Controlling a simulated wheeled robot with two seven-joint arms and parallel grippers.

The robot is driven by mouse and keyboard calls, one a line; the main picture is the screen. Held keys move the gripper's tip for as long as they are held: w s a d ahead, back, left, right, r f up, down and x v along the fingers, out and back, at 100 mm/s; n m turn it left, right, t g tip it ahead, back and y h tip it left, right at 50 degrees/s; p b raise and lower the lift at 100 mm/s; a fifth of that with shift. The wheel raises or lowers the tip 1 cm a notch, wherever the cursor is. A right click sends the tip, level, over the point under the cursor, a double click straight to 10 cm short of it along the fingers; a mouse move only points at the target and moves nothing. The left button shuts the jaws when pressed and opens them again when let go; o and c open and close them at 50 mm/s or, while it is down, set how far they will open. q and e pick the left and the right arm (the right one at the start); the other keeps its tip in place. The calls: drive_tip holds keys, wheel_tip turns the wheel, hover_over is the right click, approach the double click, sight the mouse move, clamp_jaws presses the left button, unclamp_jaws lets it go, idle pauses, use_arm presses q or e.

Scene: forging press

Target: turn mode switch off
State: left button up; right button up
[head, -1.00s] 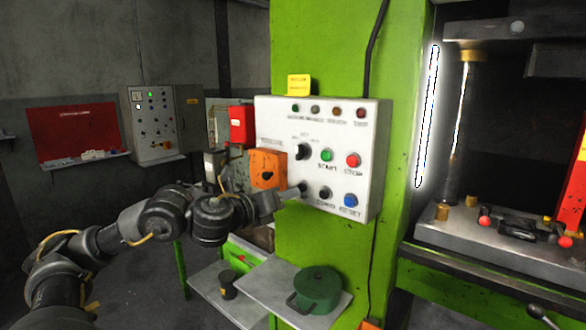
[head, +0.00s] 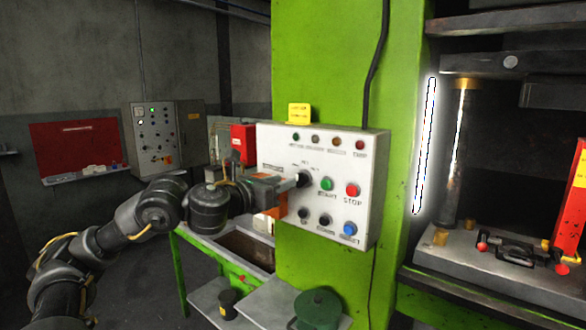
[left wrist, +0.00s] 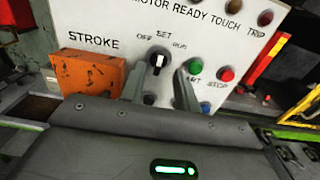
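The mode switch is a black rotary knob (head: 304,179) on the white control panel (head: 376,160). In the left wrist view the knob (left wrist: 158,62) has a white mark pointing roughly up, below the labels OFF, SET and RUN; its exact setting is hard to tell. My left gripper (head: 293,181) is at the panel, level with the knob. In the left wrist view its fingers (left wrist: 161,74) are apart, one on each side of the knob and slightly below it; contact cannot be told. My right gripper is not in view.
Green START (head: 327,184) and red STOP (head: 352,190) buttons sit right of the knob. More buttons are below, including a blue one (head: 350,229). A green pot (head: 317,309) is on the shelf below.

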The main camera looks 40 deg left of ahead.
sight(297, 175)
use_arm(q)
drive_tip(key=shift+w+p, duration=0.65)
drive_tip(key=shift+w, duration=2.05)
clamp_jaws()
